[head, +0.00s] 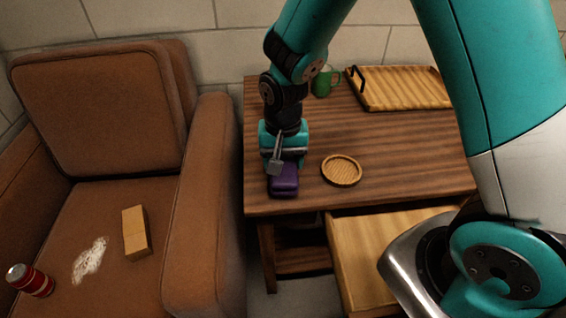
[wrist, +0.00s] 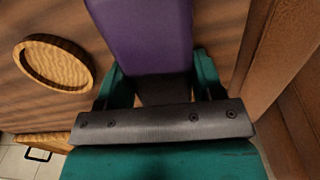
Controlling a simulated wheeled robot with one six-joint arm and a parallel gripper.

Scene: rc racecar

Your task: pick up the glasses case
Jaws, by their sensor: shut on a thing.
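The purple glasses case (head: 284,181) is at the left front part of the wooden table, below my gripper (head: 283,163). In the wrist view the case (wrist: 140,35) reaches from the top edge down between the teal fingers of my gripper (wrist: 160,82). My gripper is shut on the case. Part of the case is hidden by the gripper, and I cannot tell whether it touches the tabletop.
A round wooden coaster (head: 341,170) lies right of the case. A green mug (head: 323,82) and a wooden tray (head: 400,88) are at the back of the table (head: 390,150). A drawer (head: 375,245) stands open below. A brown armchair (head: 205,200) is close on the left.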

